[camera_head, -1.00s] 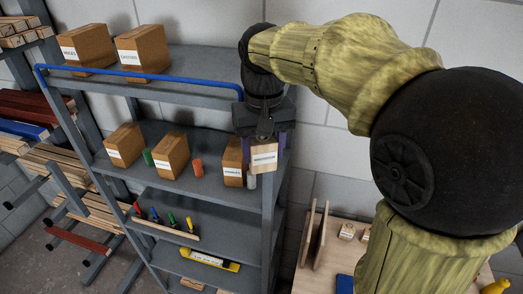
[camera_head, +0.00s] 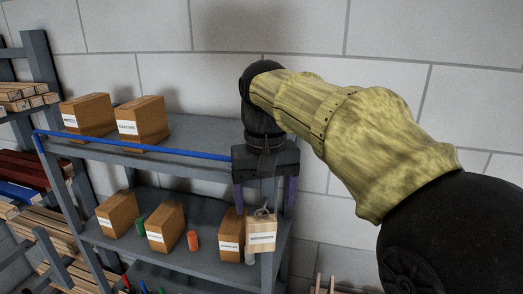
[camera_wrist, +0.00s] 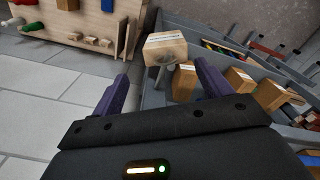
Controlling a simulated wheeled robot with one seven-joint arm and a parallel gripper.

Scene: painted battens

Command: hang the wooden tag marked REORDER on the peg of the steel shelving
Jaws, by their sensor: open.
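The wooden tag (camera_head: 262,238), a pale block with a white label, hangs upright at the right front corner of the steel shelving (camera_head: 205,262); its print is too small to read. A grey ring or cord shows at its top. The tag also shows in the wrist view (camera_wrist: 165,47), with a grey peg-like piece (camera_wrist: 166,68) beside it. I cannot tell exactly how the ring sits on the peg. My gripper (camera_head: 264,206) is open, its purple fingers apart on either side above the tag. In the wrist view, my gripper (camera_wrist: 162,72) holds nothing.
Cardboard boxes (camera_head: 141,119) stand on the top and middle shelves, with green and orange cylinders (camera_head: 193,240) between some. A blue rail (camera_head: 130,146) runs along the top shelf's front. A lumber rack (camera_head: 25,165) is at left. A wooden bench (camera_wrist: 95,25) stands nearby in the wrist view.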

